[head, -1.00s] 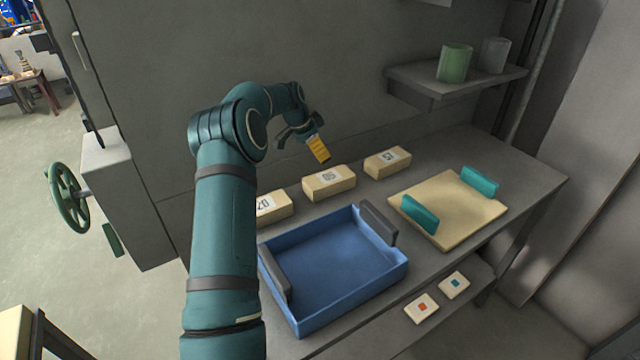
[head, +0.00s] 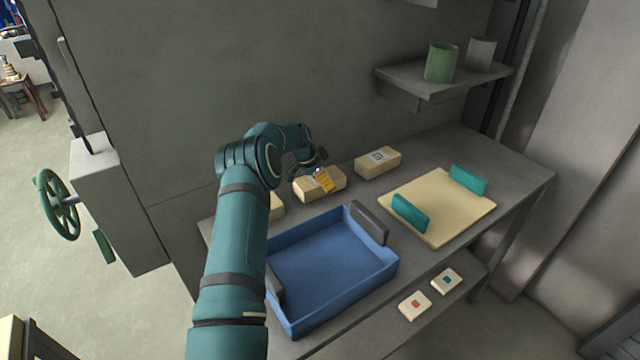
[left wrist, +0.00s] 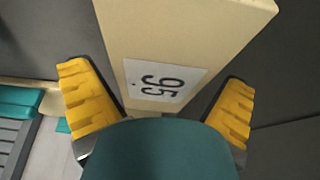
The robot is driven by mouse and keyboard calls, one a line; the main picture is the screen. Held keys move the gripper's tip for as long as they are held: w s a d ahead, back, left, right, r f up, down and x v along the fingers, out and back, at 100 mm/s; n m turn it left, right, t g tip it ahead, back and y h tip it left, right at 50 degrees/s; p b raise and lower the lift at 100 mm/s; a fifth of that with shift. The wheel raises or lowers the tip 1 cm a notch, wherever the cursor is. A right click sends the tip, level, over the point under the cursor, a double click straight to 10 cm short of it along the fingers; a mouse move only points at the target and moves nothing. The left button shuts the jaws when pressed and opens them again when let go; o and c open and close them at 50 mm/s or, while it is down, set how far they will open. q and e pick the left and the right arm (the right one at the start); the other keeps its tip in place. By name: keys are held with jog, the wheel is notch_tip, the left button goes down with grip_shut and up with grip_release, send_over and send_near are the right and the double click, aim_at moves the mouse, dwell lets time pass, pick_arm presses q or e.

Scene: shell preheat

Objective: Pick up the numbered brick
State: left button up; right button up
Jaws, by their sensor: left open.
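Three cream bricks stand in a row on the grey bench along the wall. My left gripper (head: 322,178) is open at the middle brick (head: 301,189) and partly covers it. In the left wrist view, a brick (left wrist: 185,35) with a white label that seems to read 95 lies between the two yellow fingers, with a gap on each side. The right brick (head: 378,163) has a label too small to read. The left brick (head: 277,206) is mostly hidden by my arm. My right gripper is not in view.
A blue tray (head: 335,301) with grey handles sits in front of the bricks. A cream board (head: 440,215) with teal handles lies to its right. A wall shelf (head: 400,80) holds a green cup (head: 441,62) and a grey cup (head: 481,53). Two small tiles lie on the lower shelf.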

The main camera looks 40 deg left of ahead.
pick_arm(q)
jog(key=shift+f, duration=0.1)
jog(key=c, duration=1.1)
jog(key=shift+c, duration=0.2)
